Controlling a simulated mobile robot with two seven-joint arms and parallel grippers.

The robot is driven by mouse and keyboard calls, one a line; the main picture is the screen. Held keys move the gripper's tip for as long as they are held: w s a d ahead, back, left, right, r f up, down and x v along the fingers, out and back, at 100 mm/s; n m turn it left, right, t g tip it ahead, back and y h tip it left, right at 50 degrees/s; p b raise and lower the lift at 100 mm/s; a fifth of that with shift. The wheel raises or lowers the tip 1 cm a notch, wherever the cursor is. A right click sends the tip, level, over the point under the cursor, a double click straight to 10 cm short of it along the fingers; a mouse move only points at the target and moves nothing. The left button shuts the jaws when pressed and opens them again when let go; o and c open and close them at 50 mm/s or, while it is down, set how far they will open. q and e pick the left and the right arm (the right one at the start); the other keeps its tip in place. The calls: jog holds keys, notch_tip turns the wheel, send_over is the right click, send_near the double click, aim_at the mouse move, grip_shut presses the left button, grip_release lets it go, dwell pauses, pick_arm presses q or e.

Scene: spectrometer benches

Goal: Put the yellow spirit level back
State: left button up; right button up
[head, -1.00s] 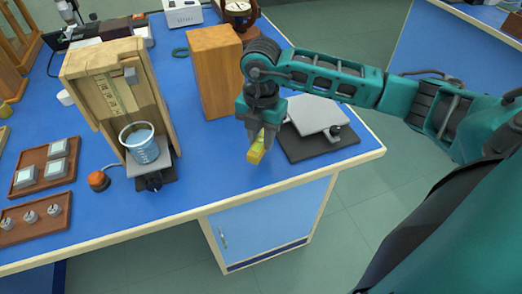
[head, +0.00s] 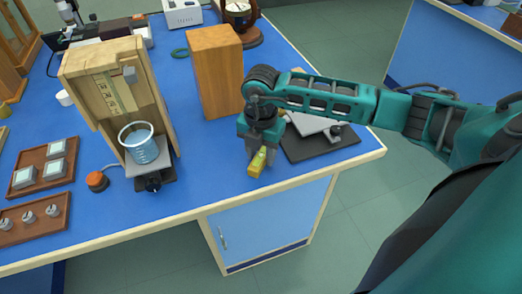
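The yellow spirit level (head: 257,164) is a small yellow bar near the front edge of the blue bench, right of the middle of the head view. My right gripper (head: 261,155) points down over it, with its fingers around the bar. The fingers appear shut on it. I cannot tell whether the level touches the bench top or hangs just above it. My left gripper is not in view.
A wooden block (head: 215,72) stands behind my gripper. A grey plate on a black base (head: 318,143) lies to its right. A wooden stand (head: 105,85) holding a beaker (head: 140,147) is at left. The bench top between stand and gripper is clear.

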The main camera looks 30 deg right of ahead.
aim_at(261, 156)
jog(key=shift+o, duration=0.9)
jog(key=shift+r, duration=0.3)
notch_tip(261, 156, up, 12)
jog(key=shift+p, duration=0.3)
jog(key=shift+f, duration=0.15)
